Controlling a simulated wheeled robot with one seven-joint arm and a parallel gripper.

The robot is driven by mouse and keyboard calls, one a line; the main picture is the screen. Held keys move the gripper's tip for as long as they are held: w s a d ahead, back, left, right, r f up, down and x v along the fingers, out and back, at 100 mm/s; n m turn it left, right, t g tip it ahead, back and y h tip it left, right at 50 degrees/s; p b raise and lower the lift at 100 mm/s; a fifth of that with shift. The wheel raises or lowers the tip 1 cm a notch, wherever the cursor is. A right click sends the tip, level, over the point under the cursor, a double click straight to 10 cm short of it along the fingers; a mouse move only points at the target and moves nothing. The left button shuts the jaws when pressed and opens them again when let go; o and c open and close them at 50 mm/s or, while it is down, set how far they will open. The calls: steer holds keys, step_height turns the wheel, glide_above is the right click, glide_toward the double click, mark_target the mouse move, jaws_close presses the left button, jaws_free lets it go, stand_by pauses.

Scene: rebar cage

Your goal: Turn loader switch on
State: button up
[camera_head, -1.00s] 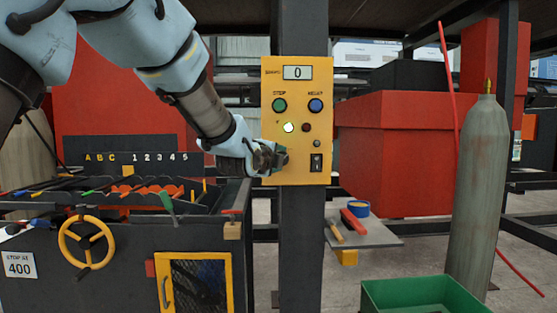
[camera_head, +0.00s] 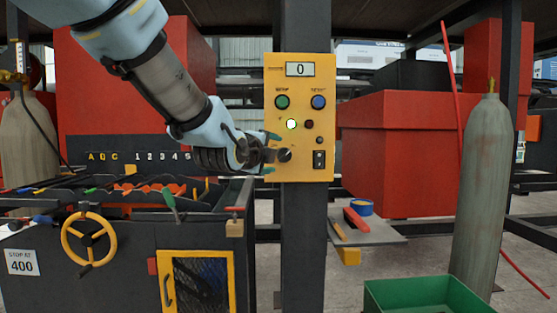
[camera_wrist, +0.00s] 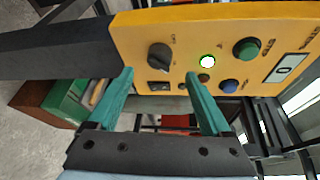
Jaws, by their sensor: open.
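The yellow control box (camera_head: 300,170) is on a dark post. A black rotary knob (camera_head: 284,155) is at its lower left, and a black rocker switch (camera_head: 319,159) is at its lower right. The labels are too small to tell which is the loader switch. My gripper (camera_head: 270,153) is open at the box's left edge, its teal fingers above and below the knob's level. In the wrist view the open fingers (camera_wrist: 158,75) point at the panel, with the knob (camera_wrist: 159,56) and rocker (camera_wrist: 160,87) between and beyond their tips. Nothing is between the fingers.
The box has a display (camera_head: 300,69) reading 0, a green button (camera_head: 282,102), a blue button (camera_head: 318,102), a lit lamp (camera_head: 291,124) and a dark red lamp (camera_head: 309,124). A dark machine with a yellow handwheel (camera_head: 88,239) stands left. A grey cylinder (camera_head: 482,190) stands right.

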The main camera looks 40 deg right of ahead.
steer(key=shift+v, duration=2)
steer(key=w+a+f+n+y+p, duration=0.25)
steer(key=w+a+f+n, duration=0.2)
steer(key=a, duration=0.45)
steer(key=w+a+f+n+y+p, duration=0.1)
steer(key=w+a+f+n+y, duration=0.3)
steer(key=a+n, duration=0.3)
steer(key=w+a+f+n+y+p, duration=0.1)
steer(key=w+a+f+n+y, duration=0.3)
steer(key=a, duration=0.6)
steer(key=s+a+f+n+g+y+p, duration=0.1)
steer(key=s+a+f+n+g, duration=0.1)
steer(key=a+n, duration=0.3)
steer(key=s+a+f+n+g+y+p, duration=0.1)
steer(key=s+a+n, duration=0.4)
steer(key=a, duration=0.5)
steer(key=s+a+f+n+g+y+p, duration=0.1)
steer(key=s+a+f+n+g+p, duration=0.1)
steer(key=a, duration=0.5)
step_height(320, 180, down, 3)
steer(key=s+n+g, duration=0.1)
steer(key=n, duration=0.2)
steer(key=shift+s+a+y, duration=0.2)
steer(key=shift+a+y, duration=0.15)
steer(key=shift+a, duration=0.05)
steer(key=shift+r+n, duration=0.15)
steer(key=shift+n, duration=0.1)
steer(key=shift+c, duration=0.4)
